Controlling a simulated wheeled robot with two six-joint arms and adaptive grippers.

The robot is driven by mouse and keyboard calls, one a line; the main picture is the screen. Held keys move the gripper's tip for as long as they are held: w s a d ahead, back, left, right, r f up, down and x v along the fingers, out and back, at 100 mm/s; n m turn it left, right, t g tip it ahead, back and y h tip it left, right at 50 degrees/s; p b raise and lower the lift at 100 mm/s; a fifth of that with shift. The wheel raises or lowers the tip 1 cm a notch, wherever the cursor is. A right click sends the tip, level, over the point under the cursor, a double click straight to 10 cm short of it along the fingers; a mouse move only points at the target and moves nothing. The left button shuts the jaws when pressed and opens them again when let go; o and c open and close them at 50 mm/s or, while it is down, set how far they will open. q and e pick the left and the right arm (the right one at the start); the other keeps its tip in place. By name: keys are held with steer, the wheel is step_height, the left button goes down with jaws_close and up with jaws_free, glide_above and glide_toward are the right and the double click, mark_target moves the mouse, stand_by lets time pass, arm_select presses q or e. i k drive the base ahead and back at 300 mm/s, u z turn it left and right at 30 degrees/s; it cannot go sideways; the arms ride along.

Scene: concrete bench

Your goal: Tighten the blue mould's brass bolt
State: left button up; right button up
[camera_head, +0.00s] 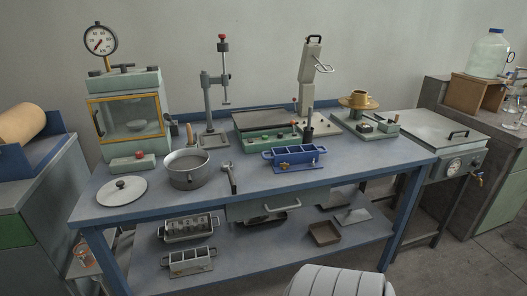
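The blue mould (296,154) sits on the bench top, right of the middle and near the front edge. It is a long three-part box with open compartments. A small brass-coloured bolt (284,166) shows low on its front side; how tight it is cannot be seen. A metal hand tool (231,178) with a dark handle lies on the bench to the left of the mould, apart from it. Neither of my grippers is in view.
A metal pot (187,169) and a round lid (122,191) stand left on the blue bench (250,196). A green machine (268,141) is close behind the mould. Two grey moulds (187,228) and a brown tray (324,233) lie on the lower shelf. The front right bench top is clear.

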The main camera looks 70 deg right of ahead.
mark_target(282, 165)
steer(key=z, duration=0.45)
steer(key=i, duration=0.7)
steer(key=z, duration=0.7)
